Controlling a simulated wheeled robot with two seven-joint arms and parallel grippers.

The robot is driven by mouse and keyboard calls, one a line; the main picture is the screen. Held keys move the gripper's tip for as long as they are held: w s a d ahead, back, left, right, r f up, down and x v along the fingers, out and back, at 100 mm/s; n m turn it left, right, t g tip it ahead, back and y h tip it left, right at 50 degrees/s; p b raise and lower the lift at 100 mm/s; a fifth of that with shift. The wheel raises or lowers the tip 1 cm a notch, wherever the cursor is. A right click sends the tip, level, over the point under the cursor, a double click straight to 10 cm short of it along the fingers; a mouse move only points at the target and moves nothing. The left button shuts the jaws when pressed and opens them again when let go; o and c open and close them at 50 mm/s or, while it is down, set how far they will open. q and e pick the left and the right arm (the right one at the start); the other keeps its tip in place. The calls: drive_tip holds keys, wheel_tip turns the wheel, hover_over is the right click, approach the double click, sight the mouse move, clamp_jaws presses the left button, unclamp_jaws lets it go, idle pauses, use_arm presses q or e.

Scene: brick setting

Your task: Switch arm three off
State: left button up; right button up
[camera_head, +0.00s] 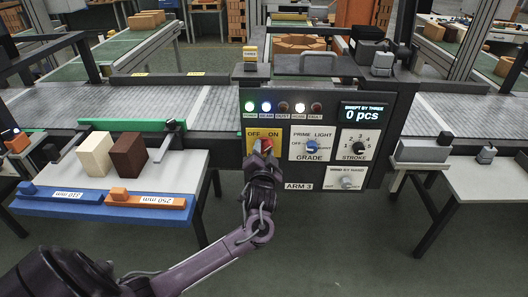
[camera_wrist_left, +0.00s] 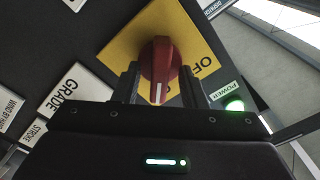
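The red rotary switch (camera_wrist_left: 160,68) sits on a yellow plate (camera_wrist_left: 122,38) marked OFF and ON, with its white line pointing down in the wrist view. In the head view the yellow plate (camera_head: 252,151) is at the left of the ARM 3 panel (camera_head: 227,0) front, and the red switch (camera_head: 266,145) is partly hidden by my gripper. My left gripper (camera_wrist_left: 160,82) has one finger on each side of the switch. Yellow shows between the handle and the fingers, so they look apart from it. The POWER lamp (camera_wrist_left: 234,104) glows green. My right gripper is not in view.
The panel also carries a GRADE knob (camera_head: 311,146), a STROKE knob (camera_head: 358,145) and a display (camera_head: 364,115) reading 0 pcs. A conveyor (camera_head: 440,115) runs behind. A side table (camera_head: 170,172) at left holds a cream block (camera_head: 95,155) and a brown block (camera_head: 129,155).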

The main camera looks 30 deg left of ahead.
use_arm(q)
clamp_jaws()
idle(0.4)
drive_tip(key=n, duration=0.8)
drive_tip(key=shift+s+n+b, duration=0.1)
drive_tip(key=shift+n+b, duration=0.2)
drive_tip(key=shift+b, duration=0.05)
drive_tip(key=n+b, duration=0.1)
drive_tip(key=n, duration=0.3)
drive_tip(key=shift+a+f+n, duration=0.1)
drive_tip(key=shift+n, duration=0.2)
drive_tip(key=shift+n+b, duration=0.5)
drive_tip(key=shift+n, duration=1.8)
